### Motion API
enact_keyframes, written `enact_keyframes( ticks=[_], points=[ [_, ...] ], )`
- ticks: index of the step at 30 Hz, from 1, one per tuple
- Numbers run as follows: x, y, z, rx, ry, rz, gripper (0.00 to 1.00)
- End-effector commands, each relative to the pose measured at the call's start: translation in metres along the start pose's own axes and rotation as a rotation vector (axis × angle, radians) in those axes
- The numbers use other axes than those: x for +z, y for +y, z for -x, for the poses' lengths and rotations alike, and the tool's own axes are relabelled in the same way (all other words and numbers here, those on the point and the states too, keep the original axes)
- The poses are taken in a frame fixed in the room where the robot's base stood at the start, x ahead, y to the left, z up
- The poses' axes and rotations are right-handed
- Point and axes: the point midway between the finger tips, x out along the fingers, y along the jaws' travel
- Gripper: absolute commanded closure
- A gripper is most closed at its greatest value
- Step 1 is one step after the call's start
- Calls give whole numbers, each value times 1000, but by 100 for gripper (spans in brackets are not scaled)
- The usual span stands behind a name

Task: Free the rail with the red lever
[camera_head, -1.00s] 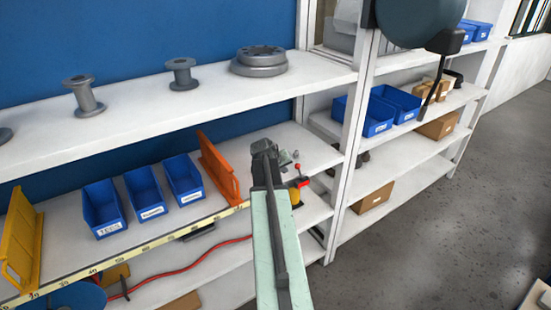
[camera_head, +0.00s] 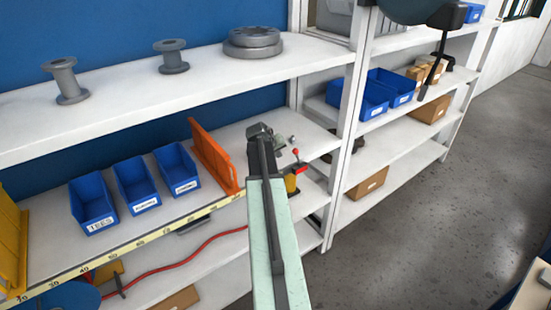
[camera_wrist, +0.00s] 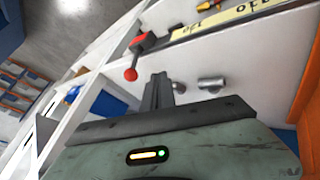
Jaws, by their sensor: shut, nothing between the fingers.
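My gripper (camera_head: 259,132) is shut and empty, left of the lever in the head view. The wrist view shows my gripper (camera_wrist: 158,80) with fingers together.
An orange divider (camera_head: 212,155) stands left of my gripper, with blue bins (camera_head: 137,186) beyond it. Small grey metal parts (camera_wrist: 211,84) lie near my fingers. A white shelf post (camera_head: 344,140) rises right of the lever. The upper shelf (camera_head: 120,108) overhangs behind.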

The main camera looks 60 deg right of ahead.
Motion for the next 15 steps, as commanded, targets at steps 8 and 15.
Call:
enact_keyframes(
  ticks=[8, 15],
  points=[
    [-3, 16, -47, 1, 0, 0, 100],
    [-4, 35, -54, 0, 0, 2, 100]
  ],
)
